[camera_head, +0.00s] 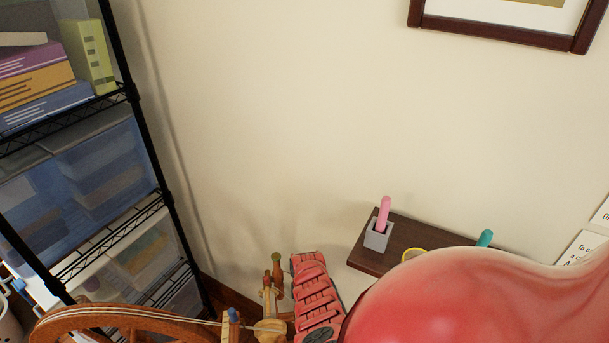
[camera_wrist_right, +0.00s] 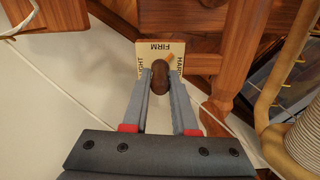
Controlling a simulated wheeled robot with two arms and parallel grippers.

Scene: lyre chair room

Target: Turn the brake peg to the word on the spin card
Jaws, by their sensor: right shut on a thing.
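In the right wrist view my right gripper (camera_wrist_right: 160,84) is shut on the brown rounded knob of the brake peg (camera_wrist_right: 160,74). The peg stands in front of a pale square plate (camera_wrist_right: 148,49) on the wooden frame. I cannot tell which word the peg points to. In the head view the spinning wheel (camera_head: 130,312) shows at the bottom left. I cannot identify the spin card for sure. My left gripper is out of view.
In the head view a dark wall shelf (camera_head: 372,262) holds a grey cup (camera_head: 376,237) with a pink pen. White papers (camera_head: 580,252) with cut-off text are at the right edge. A black rack (camera_head: 140,110) stands left. A ridged thread-coloured roll (camera_wrist_right: 303,145) is right in the wrist view.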

